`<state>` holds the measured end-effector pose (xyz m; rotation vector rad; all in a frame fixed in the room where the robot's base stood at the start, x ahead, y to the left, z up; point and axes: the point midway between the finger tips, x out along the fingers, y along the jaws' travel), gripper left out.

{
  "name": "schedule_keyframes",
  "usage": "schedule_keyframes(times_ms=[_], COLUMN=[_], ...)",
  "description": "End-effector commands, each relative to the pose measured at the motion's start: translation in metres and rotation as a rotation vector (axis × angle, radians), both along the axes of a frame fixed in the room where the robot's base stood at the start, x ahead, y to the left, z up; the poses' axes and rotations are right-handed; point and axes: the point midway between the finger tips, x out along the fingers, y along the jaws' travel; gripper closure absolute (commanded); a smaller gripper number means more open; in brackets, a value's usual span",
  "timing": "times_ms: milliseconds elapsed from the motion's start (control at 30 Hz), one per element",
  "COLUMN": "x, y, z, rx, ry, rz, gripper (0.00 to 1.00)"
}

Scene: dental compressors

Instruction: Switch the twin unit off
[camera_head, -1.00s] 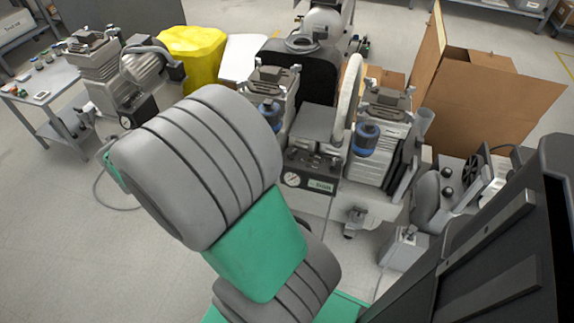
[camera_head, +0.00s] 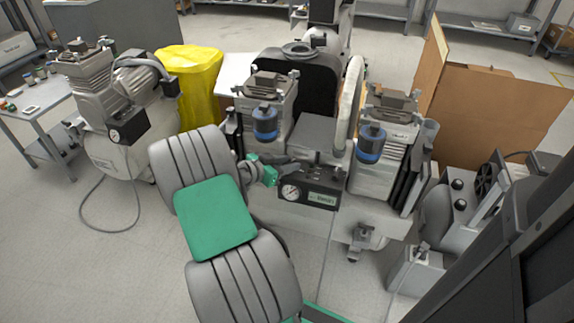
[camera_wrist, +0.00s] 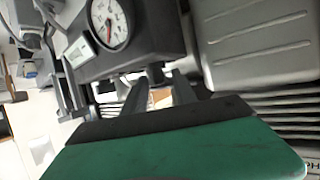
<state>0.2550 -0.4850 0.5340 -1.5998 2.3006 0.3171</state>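The twin unit (camera_head: 318,140) stands in the middle of the head view, with two motor heads and two blue filters. A small upright switch-like part (camera_head: 317,158) is on top of the box. My gripper (camera_head: 292,168) is at the box's upper left. In the wrist view my gripper (camera_wrist: 160,84) has its two dark fingers apart, with a small dark part (camera_wrist: 155,73) of the box near the gap. I cannot tell whether they touch. The gauge (camera_wrist: 110,22) shows there too.
A smaller compressor (camera_head: 112,110) with its own gauge stands left, its hose on the floor. Behind are a yellow bag (camera_head: 190,85) and a cardboard box (camera_head: 490,110). Grey equipment (camera_head: 460,200) stands close on the right. Floor at lower left is clear.

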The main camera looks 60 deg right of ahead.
Motion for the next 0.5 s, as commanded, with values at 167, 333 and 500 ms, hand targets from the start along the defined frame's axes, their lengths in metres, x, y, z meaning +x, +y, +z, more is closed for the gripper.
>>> schedule_keyframes(times_ms=[167, 333, 500], x=[0.0001, 0.0001, 0.0002], y=[0.0003, 0.0004, 0.0005], z=[0.0003, 0.0003, 0.0003], rx=[0.0, 0.0, 0.001], ry=[0.0, 0.0, 0.0], rz=[0.0, 0.0, 0.0], gripper=[0.75, 0.88, 1.0])
